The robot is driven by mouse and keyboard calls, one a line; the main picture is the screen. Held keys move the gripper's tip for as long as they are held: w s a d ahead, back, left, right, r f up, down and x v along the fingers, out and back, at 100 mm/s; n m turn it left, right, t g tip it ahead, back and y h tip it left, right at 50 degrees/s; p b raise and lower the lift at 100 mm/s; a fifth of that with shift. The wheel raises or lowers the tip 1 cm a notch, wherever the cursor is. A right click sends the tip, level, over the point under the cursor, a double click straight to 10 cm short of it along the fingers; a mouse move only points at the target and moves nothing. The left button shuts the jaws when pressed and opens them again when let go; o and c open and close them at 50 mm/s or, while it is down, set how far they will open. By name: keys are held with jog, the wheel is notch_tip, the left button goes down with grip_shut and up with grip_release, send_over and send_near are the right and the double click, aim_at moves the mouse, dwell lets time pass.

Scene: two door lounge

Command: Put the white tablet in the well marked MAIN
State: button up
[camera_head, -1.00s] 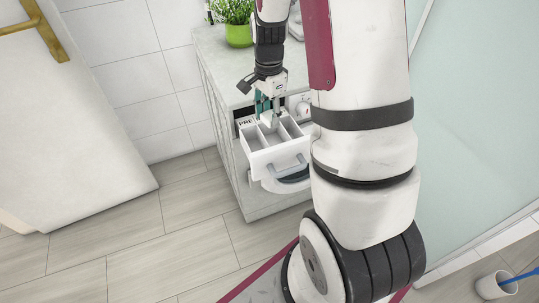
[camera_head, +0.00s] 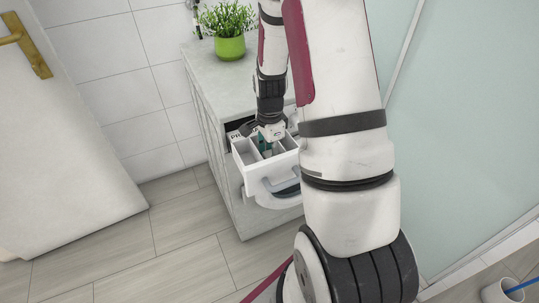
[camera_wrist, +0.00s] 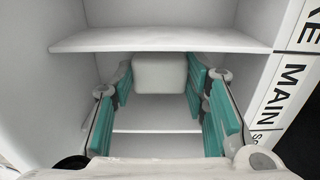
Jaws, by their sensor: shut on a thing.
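The white tablet (camera_wrist: 160,72) is a pale rounded block between the teal-padded fingers of my gripper (camera_wrist: 160,82), which is shut on it. In the wrist view the tablet lies between two white dividers, level with the MAIN label (camera_wrist: 292,80) on the right. Whether it touches the well floor cannot be told. In the head view my gripper (camera_head: 265,146) points down into the open white drawer (camera_head: 270,172), with its fingertips partly among the compartments. The tablet is hidden there.
The drawer sticks out from a grey-white cabinet (camera_head: 205,100). A green potted plant (camera_head: 230,45) stands on its top. A white door (camera_head: 60,150) is at the left and a pale glass panel (camera_head: 450,130) at the right. The tiled floor between is clear.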

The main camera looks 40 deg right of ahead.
jog(key=shift+f, duration=0.25)
jog(key=shift+f, duration=0.2)
jog(key=o, duration=1.1)
jog(key=shift+c, duration=0.2)
jog(key=shift+r, duration=0.1)
